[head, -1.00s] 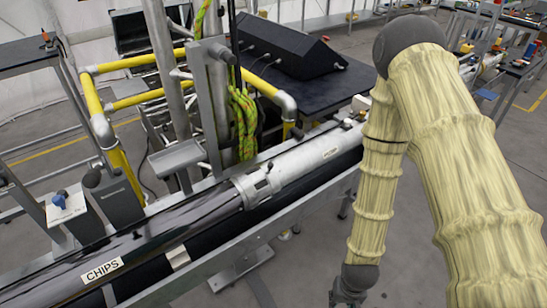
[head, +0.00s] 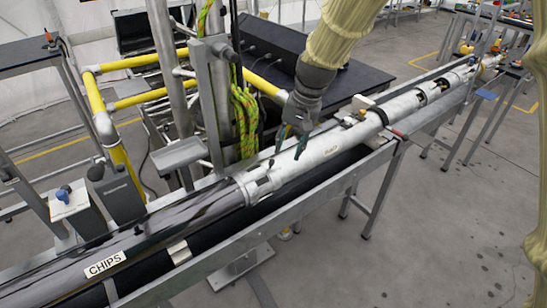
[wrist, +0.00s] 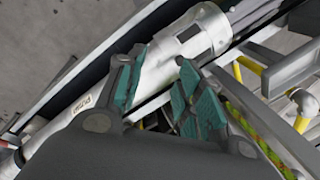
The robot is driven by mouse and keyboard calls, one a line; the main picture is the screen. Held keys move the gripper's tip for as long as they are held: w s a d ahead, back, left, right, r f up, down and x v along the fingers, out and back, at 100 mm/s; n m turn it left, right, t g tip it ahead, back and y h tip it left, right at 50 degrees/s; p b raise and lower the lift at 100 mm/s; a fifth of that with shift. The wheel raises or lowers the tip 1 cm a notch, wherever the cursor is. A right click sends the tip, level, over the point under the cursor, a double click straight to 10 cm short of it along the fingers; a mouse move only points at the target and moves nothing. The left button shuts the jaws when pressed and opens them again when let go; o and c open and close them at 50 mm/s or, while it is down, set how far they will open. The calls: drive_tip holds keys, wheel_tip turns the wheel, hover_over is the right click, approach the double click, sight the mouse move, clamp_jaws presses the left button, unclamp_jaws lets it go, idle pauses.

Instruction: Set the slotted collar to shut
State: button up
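The slotted collar (head: 257,183) is a grey-white ring with cut-outs, at the left end of a white tube (head: 325,150) beside a dark, shiny tube. In the wrist view the collar (wrist: 203,32) is at the upper middle, with a dark slot showing in it. My gripper (head: 290,147) points down over the white tube, to the right of the collar and apart from it. In the wrist view my gripper (wrist: 163,88) is open, its teal-padded fingers spread, with the white tube visible between them. I cannot tell whether the fingers touch the tube.
A yellow railing (head: 108,125) and a rope (head: 243,115) on an upright post stand behind the tube. A black box (head: 290,58) sits on the dark table behind. The tube lies along a grey metal rail (head: 215,273). Open floor (head: 430,235) lies at the front right.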

sight(273, 160)
wheel_tip(273, 160, up, 5)
drive_tip(key=a, duration=0.2)
drive_tip(key=shift+p+x, duration=1.35)
drive_tip(key=shift+x, duration=4)
drive_tip(key=shift+w, duration=0.15)
drive_tip(key=shift+c, duration=0.2)
drive_tip(key=shift+a, duration=0.1)
clamp_jaws()
